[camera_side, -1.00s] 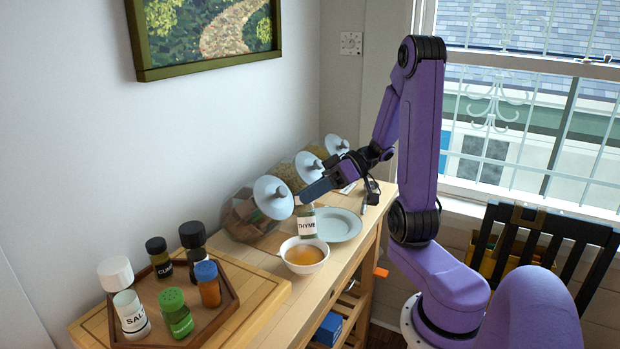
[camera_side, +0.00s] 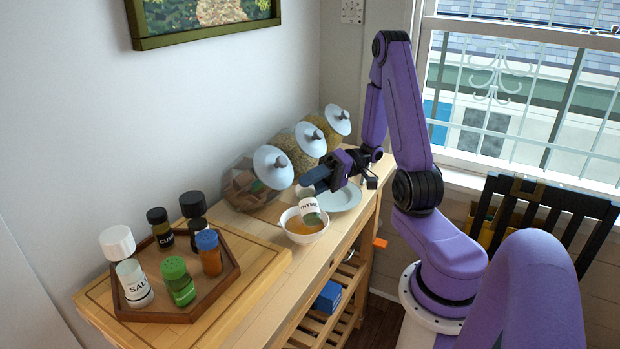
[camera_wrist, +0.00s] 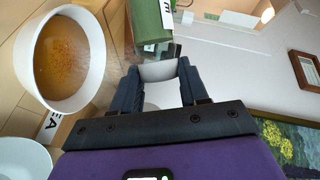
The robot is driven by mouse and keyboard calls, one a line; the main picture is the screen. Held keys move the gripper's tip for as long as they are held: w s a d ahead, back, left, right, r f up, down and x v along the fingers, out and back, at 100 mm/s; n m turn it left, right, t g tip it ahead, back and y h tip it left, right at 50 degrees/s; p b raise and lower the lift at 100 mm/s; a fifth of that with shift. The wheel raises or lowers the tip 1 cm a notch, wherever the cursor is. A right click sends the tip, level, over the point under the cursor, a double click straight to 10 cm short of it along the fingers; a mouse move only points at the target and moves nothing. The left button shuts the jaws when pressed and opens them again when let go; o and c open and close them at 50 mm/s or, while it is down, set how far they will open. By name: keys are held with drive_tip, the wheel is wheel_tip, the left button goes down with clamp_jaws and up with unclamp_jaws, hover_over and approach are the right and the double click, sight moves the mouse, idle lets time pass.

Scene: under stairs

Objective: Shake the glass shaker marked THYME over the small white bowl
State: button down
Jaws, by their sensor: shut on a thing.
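My gripper (camera_side: 320,183) is shut on the shaker from above and behind. In the wrist view, the shaker (camera_wrist: 150,22) extends beyond my gripper's fingers (camera_wrist: 159,72), with green inside and part of its label visible. The white bowl (camera_wrist: 101,62) is to the left there and holds orange-brown liquid. Whether any thyme is falling cannot be seen.
A hexagonal wooden tray (camera_side: 228,283) with several shakers stands at the front left on a board (camera_side: 262,280). Lidded glass jars (camera_side: 243,188) line the wall behind the bowl. A pale plate (camera_side: 343,203) lies right of the bowl, partly behind my gripper.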

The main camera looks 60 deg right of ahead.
wheel_tip(320, 180, down, 2)
drive_tip(key=m+y, duration=0.1)
drive_tip(key=m, duration=0.1)
drive_tip(key=m+y, duration=0.1)
drive_tip(key=m, duration=0.2)
drive_tip(key=shift+t+y, duration=0.3)
drive_tip(key=shift+t, duration=0.1)
drive_tip(key=m+t, duration=0.1)
drive_tip(key=m, duration=0.2)
drive_tip(key=m+t+y, duration=0.1)
drive_tip(key=m, duration=0.2)
drive_tip(key=shift+r, duration=1.45)
drive_tip(key=shift+f, duration=1.55)
